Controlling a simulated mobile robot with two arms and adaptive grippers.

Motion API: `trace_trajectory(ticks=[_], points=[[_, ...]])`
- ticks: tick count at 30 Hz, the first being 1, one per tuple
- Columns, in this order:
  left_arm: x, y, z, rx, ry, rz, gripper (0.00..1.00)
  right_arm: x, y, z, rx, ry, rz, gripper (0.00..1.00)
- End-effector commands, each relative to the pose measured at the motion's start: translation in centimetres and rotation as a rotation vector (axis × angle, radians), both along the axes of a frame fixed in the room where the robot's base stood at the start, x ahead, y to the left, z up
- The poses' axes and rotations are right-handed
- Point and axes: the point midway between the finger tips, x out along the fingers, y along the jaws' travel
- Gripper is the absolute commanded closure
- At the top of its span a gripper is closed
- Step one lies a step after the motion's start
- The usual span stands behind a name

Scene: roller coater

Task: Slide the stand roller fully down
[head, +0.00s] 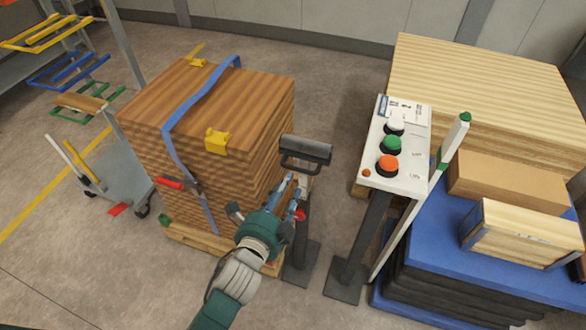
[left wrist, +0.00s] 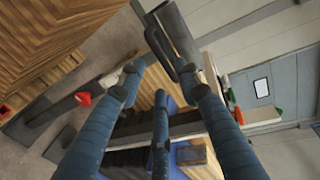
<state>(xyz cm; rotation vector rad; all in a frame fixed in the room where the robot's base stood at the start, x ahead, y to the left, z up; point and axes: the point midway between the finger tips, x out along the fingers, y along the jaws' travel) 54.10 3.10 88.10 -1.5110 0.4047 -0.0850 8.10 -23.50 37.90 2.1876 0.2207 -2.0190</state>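The stand roller (head: 308,149) is a dark grey cylinder on a slim post with a dark base (head: 301,262), beside the wood stack. A dark handle loop (head: 296,166) hangs under the roller. A red knob (head: 300,214) shows on the post. My left gripper (head: 291,186) is just below the handle, partly covering the post. In the left wrist view, its blue fingers (left wrist: 164,79) are spread apart. The roller (left wrist: 172,28) and handle lie just beyond the fingertips, and I cannot tell whether they touch. The right gripper is in neither view.
A strapped wood stack (head: 205,100) stands left of the roller stand. A control box (head: 397,145) with white, green and orange buttons stands right on its own post. Farther right are a blue-topped stack (head: 440,235) and wooden boxes (head: 522,232). A cart (head: 115,180) is far left.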

Motion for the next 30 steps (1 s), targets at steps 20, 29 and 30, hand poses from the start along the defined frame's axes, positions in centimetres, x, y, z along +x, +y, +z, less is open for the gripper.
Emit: trace_trajectory(ticks=[20, 29, 30], points=[[8.0, -2.6, -1.8, -0.003, 0.002, 0.001, 0.66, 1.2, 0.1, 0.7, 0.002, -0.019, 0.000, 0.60], [7.9, -2.6, -1.8, -0.003, 0.002, 0.001, 0.86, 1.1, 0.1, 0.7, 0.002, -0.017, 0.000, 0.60], [7.9, -2.6, -1.8, -0.003, 0.002, 0.001, 0.94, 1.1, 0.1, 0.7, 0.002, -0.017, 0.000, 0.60]])
